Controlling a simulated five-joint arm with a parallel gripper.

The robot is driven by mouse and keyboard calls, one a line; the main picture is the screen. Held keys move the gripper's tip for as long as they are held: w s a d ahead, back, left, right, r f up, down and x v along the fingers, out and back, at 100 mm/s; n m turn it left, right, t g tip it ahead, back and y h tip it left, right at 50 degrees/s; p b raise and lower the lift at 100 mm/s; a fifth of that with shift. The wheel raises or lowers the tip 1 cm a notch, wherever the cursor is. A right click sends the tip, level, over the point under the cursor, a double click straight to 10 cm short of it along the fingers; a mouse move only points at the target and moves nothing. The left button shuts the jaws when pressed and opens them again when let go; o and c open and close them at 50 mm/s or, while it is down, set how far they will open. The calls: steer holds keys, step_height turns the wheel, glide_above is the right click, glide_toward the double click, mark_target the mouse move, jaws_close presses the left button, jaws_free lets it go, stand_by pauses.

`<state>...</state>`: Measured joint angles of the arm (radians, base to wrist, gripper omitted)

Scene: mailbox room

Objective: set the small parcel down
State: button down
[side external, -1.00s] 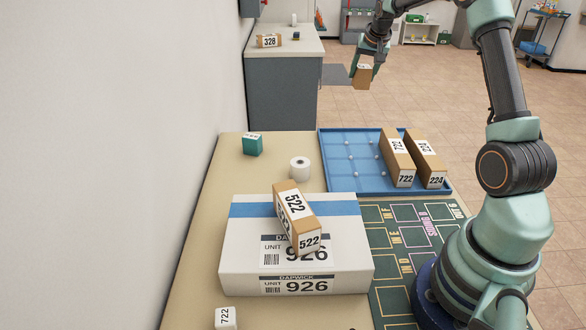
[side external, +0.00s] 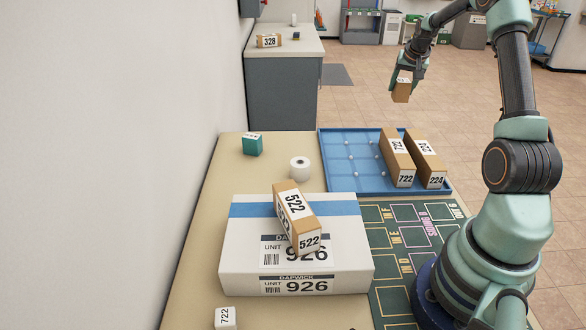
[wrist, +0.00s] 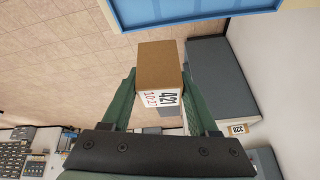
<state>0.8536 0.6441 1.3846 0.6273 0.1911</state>
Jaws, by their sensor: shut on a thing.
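The small parcel (side external: 401,91) is a brown box with a white label. In the wrist view the parcel (wrist: 160,66) shows a label reading 421 with red print beside it. My gripper (side external: 405,78) is shut on it, one green finger on each side in the wrist view (wrist: 158,95). The parcel is held in the air, beyond the blue tray and above the tiled floor in the side view. Nothing is seen touching its underside.
A blue tray (side external: 349,183) holds two long brown boxes (side external: 398,160) (side external: 427,160) at its right; its left part has small white balls. A large white carton (side external: 240,247) bears a long parcel (side external: 290,205). A tape roll (side external: 300,168) and green box (side external: 253,145) stand nearby.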

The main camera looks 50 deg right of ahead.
step_height(320, 180, down, 13)
steer(key=shift+f, duration=0.15)
stand_by(0.4)
steer(key=shift+f, duration=0.15)
steer(key=shift+c, duration=0.8)
jaws_free()
